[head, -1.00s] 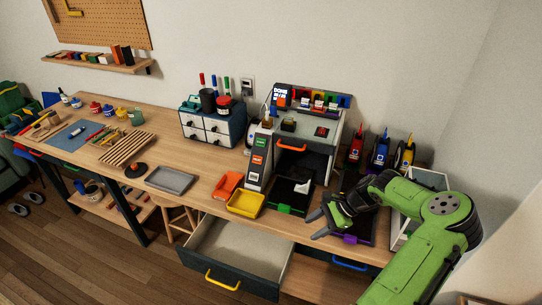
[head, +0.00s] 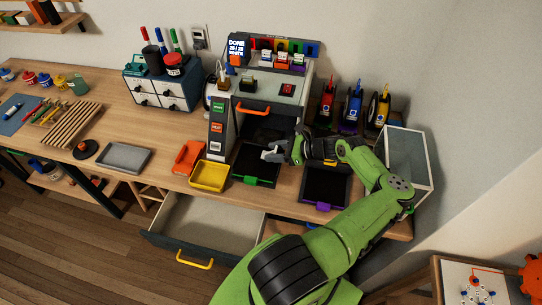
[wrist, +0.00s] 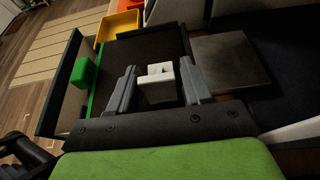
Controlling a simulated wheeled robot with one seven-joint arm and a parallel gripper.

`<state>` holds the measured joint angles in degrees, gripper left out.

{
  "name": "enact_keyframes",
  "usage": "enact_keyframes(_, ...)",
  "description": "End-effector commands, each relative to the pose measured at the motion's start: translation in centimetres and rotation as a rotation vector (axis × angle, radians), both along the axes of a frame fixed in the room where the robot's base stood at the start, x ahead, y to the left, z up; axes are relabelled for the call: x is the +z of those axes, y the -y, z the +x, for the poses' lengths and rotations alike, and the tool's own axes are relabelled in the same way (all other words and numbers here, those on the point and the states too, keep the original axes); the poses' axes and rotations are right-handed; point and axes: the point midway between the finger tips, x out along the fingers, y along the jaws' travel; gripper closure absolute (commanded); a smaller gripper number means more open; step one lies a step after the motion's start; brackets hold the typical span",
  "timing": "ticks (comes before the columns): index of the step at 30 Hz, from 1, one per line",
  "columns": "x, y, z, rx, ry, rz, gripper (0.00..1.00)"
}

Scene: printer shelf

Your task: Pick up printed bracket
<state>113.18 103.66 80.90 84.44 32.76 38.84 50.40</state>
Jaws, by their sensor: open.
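The white printed bracket (wrist: 158,88) lies over the black tray with a green handle (wrist: 160,44) in the wrist view. In the head view, a small white part (head: 268,156) shows beside my gripper's tips. My gripper (head: 276,150) reaches over that green-handled tray (head: 250,180) in front of the printer. In the wrist view its two grey fingers (wrist: 158,68) are open, one on each side of the bracket. A gap shows beside the bracket at least on the right. I cannot tell whether the left finger touches it.
The grey printer (head: 265,97) stands behind the tray. A yellow bin (head: 209,177) and an orange bin (head: 188,157) are to the left. A purple-handled black tray (head: 325,186) and a glass-sided box (head: 407,160) are to the right. An open drawer (head: 205,222) juts out below.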

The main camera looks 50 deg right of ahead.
Motion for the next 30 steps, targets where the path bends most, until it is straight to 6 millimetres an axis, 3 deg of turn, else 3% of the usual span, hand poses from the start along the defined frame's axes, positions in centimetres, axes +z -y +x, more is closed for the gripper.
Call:
enact_keyframes(3,-0.7,-0.4,1.0,0.0,0.0,0.001,0.51)
enact_keyframes(9,-0.5,-0.4,1.0,0.0,-0.001,-0.001,0.53)
enact_keyframes(16,-0.5,-0.4,1.0,0.0,-0.001,-0.001,0.88)
enact_keyframes(23,-0.2,-0.4,1.0,0.001,-0.001,-0.002,0.89)
enact_keyframes(26,1.2,-0.4,1.0,0.002,0.0,-0.006,0.89)
enact_keyframes(30,4.8,-0.4,0.9,0.004,-0.001,-0.008,0.89)
